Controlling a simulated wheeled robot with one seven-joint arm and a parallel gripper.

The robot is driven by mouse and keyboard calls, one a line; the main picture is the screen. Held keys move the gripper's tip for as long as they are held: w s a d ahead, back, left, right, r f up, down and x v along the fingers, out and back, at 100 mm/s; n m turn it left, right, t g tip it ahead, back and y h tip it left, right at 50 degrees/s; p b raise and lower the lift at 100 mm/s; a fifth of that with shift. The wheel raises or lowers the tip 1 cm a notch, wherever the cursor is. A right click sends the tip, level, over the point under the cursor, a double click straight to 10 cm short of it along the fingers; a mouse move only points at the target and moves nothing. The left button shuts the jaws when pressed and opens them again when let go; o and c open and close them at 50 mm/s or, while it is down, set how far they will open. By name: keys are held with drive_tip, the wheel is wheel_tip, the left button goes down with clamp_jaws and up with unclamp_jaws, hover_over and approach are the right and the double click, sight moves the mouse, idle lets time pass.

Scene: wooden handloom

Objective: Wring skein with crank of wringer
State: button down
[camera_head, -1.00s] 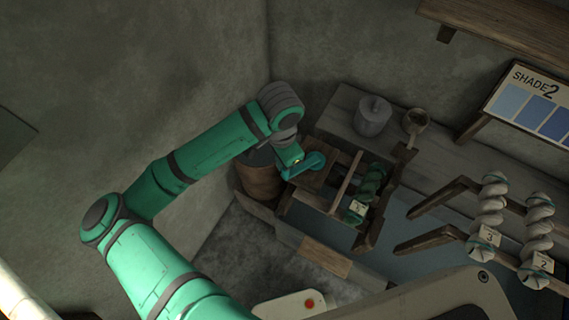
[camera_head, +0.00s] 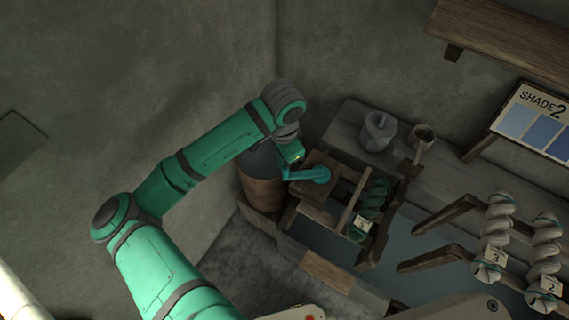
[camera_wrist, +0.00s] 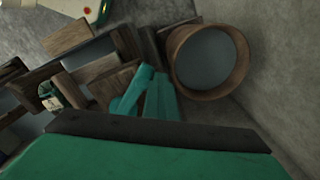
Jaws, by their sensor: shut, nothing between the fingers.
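The wooden wringer (camera_head: 320,205) stands on the bench right of my gripper. Its teal crank (camera_head: 312,175) sits on the frame's left block, the arm pointing left in the picture. A dark green twisted skein (camera_head: 374,198) with a tag marked 1 is stretched on the frame. My gripper (camera_head: 294,158) is just above the crank's left end; its fingertips are hard to make out there. In the wrist view, the closed fingers (camera_wrist: 159,80) lie beside the slanted crank (camera_wrist: 131,92) with nothing between them. I cannot tell whether they touch it.
A wooden bucket (camera_head: 262,186) stands close left of the wringer, also showing in the wrist view (camera_wrist: 238,65). Pale skeins (camera_head: 496,235) hang on pegs at right. Walls are close behind my arm.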

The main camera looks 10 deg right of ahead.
drive_tip(key=shift+w+d+f, duration=0.35)
drive_tip(key=shift+w+d, duration=0.35)
drive_tip(key=shift+d, duration=0.05)
drive_tip(key=shift+w+d+f, duration=0.3)
drive_tip(key=shift+w+d, duration=0.4)
drive_tip(key=shift+d, duration=0.05)
drive_tip(key=w+d, duration=0.2)
drive_tip(key=d, duration=1.1)
drive_tip(key=shift+w+r, duration=0.15)
idle(1.2)
drive_tip(key=shift+w, duration=0.1)
